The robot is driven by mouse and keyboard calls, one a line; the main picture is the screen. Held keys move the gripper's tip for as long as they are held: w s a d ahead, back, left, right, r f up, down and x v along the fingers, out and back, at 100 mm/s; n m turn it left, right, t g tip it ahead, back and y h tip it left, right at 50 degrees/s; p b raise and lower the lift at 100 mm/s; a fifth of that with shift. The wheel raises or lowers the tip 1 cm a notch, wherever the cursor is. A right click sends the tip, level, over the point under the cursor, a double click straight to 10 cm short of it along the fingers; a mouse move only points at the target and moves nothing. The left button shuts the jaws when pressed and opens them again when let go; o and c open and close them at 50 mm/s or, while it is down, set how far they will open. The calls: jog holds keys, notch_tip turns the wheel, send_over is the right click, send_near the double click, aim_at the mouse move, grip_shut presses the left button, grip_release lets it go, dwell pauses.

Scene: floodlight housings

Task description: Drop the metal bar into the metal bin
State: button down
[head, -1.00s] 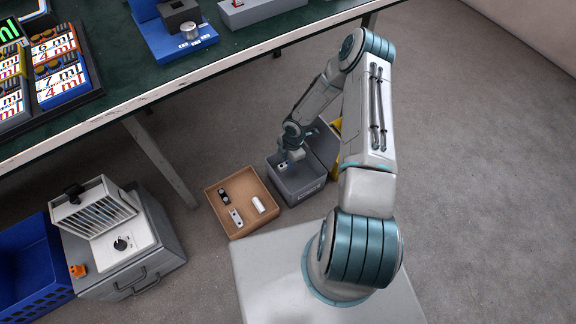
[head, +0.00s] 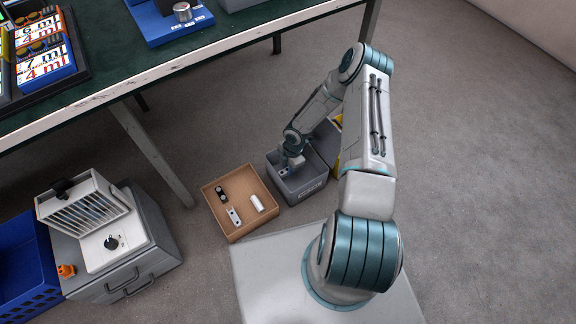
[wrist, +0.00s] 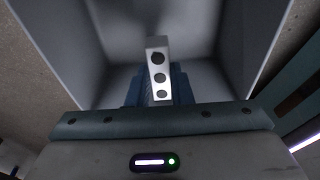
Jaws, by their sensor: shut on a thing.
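The metal bar (wrist: 158,66), silver with a row of dark holes, stands out between the blue fingers of my gripper (wrist: 156,90) in the wrist view. My gripper is shut on it. In the head view my gripper (head: 285,168) is at the grey metal bin (head: 306,190), within its opening. The wrist view shows the bin's inner walls (wrist: 205,45) around the bar. The bar's far end appears free, with the bin floor beyond it; how far below, I cannot tell.
A brown open box (head: 240,236) left of the bin holds a similar holed bar (head: 234,216), a dark piece (head: 220,194) and a white cylinder (head: 257,203). A yellow-marked bin stands behind right. A green-topped table (head: 130,65) and a grey cabinet (head: 150,265) stand to the left.

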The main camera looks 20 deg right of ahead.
aim_at(288, 181)
jog(key=shift+f+b, duration=2.4)
jog(key=shift+f, duration=0.85)
jog(key=c, duration=1.2)
grip_release()
jog(key=shift+r+p, duration=4.4)
jog(key=shift+r, duration=2.15)
